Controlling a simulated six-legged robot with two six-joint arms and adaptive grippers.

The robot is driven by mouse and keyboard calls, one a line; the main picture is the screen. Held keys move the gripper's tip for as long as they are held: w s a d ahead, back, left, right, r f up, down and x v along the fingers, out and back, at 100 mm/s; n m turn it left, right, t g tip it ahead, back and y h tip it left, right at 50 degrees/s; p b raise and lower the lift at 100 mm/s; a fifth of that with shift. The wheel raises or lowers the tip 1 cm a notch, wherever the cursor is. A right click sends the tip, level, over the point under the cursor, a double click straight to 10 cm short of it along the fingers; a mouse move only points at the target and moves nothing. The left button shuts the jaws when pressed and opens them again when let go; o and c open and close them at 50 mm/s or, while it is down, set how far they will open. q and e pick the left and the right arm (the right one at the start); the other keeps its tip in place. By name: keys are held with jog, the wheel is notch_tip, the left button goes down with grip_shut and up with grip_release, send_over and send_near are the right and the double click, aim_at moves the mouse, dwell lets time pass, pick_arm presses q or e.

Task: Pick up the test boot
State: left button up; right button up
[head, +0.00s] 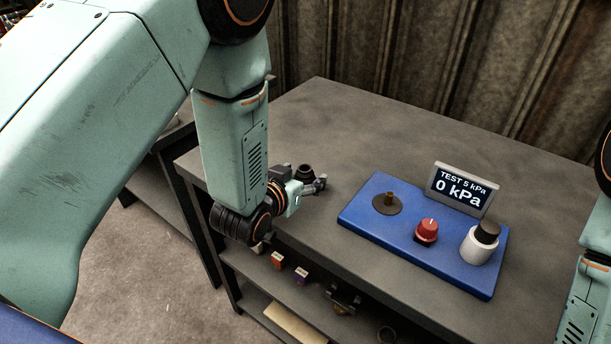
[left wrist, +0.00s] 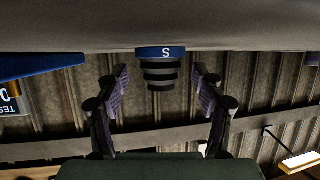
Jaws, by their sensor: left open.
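The test boot is a small black ribbed piece (head: 306,172) standing on the grey bench near its left side. In the left wrist view, which is upside down, the boot (left wrist: 161,75) shows black stepped rings and a blue band marked S against the bench top. My left gripper (head: 312,187) is low over the bench, right beside the boot. In the left wrist view its two fingers (left wrist: 164,82) are spread on either side of the boot, with gaps on both sides. My right gripper is out of view.
A lower shelf (head: 262,275) holds small parts. The bench behind the boot is clear.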

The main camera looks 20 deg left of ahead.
pick_arm(q)
jog(key=shift+a, duration=0.15)
jog(key=shift+w, duration=0.15)
jog(key=c, duration=1.2)
